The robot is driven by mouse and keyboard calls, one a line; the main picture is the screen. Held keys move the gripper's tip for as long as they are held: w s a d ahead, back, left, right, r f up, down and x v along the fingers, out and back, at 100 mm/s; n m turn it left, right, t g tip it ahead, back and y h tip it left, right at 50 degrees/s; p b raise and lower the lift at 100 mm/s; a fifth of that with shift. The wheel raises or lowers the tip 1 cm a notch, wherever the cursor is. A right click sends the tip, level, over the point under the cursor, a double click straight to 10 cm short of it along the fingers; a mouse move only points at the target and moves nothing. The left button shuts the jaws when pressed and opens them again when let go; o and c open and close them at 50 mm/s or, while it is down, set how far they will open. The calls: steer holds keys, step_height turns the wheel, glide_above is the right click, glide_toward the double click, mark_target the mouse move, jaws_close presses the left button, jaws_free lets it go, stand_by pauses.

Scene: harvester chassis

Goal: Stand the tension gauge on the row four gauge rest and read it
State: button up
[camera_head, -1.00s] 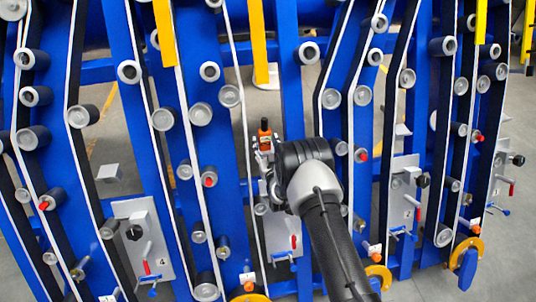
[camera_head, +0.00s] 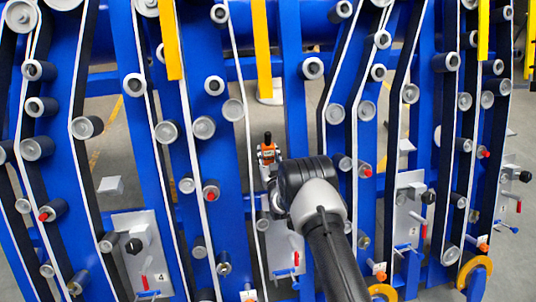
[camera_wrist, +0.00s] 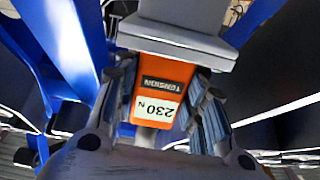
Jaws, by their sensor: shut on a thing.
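The tension gauge (camera_head: 268,153) is orange with a dark top and a pale label, and stands roughly upright in my gripper (camera_head: 270,171) in the head view. In the wrist view my gripper (camera_wrist: 160,108) is shut on the gauge (camera_wrist: 166,75), one finger on each side. Its label appears upside down there and reads TENSION, 230 N. A grey block (camera_wrist: 180,40) covers one end of the gauge in that view; I cannot tell what it is. A plate marked 4 (camera_head: 147,262) is at lower left, with a light grey ledge (camera_head: 110,186) above it, apart from the gauge.
Blue uprights (camera_head: 285,60) with rollers and black, white-edged belts stand across the view. Red-tipped pins, yellow bars (camera_head: 262,50) and plates with knobs and handles stick out around my arm. Gaps between uprights show grey floor.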

mark_target(269, 143)
steer(key=c, duration=0.5)
steer(key=shift+r+p, duration=1.25)
steer(key=shift+r, duration=1.85)
